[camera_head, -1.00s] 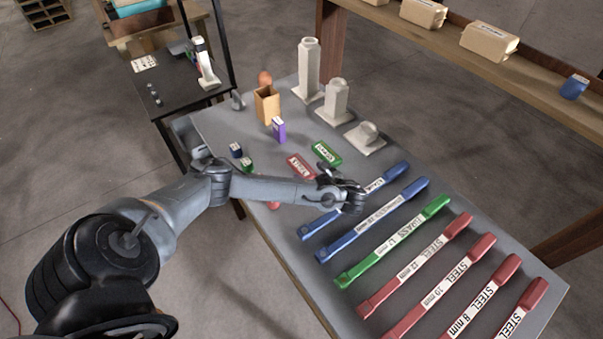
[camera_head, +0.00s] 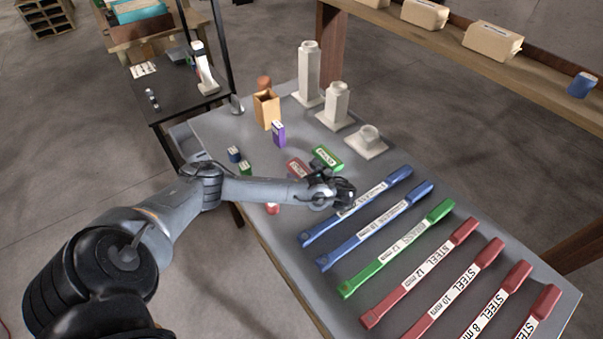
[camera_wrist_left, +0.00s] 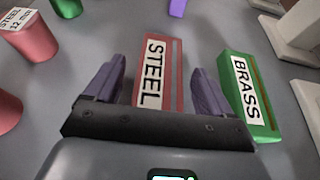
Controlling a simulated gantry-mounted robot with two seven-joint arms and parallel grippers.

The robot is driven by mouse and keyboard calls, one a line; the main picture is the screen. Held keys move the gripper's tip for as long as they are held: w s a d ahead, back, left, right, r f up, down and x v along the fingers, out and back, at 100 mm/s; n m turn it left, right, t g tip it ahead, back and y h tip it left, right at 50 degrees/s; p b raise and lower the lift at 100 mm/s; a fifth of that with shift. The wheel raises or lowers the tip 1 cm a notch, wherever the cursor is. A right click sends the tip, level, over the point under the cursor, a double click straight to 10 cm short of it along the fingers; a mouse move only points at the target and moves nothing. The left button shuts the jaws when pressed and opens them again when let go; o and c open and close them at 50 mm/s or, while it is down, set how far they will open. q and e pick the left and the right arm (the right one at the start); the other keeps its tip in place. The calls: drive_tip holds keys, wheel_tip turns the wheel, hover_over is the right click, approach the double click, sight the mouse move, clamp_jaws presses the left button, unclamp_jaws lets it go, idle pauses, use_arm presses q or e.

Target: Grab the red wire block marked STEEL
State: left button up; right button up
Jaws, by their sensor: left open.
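The red wire block marked STEEL (camera_head: 297,168) lies flat on the grey table, partly hidden by my left gripper in the head view. In the left wrist view the red block (camera_wrist_left: 174,72) lies between and beyond my open fingers, its white STEEL label facing up. My left gripper (camera_head: 320,172) is open and empty, over the table close to the block. The fingers show on either side of the block in the wrist view; I cannot tell how high they are above it. My right gripper is not in view.
A green block marked BRASS (camera_wrist_left: 250,95) lies close to the right of the red block in the wrist view. Red cylinders (camera_wrist_left: 28,35) stand to its left. Long labelled bars, such as the green one (camera_head: 396,247), fill the near table. Grey stepped posts (camera_head: 309,75) stand behind.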

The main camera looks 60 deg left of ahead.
use_arm(q)
drive_tip(key=shift+c, duration=0.3)
drive_tip(key=c, duration=1.1)
drive_tip(key=shift+o, duration=0.2)
drive_tip(key=shift+r, duration=0.2)
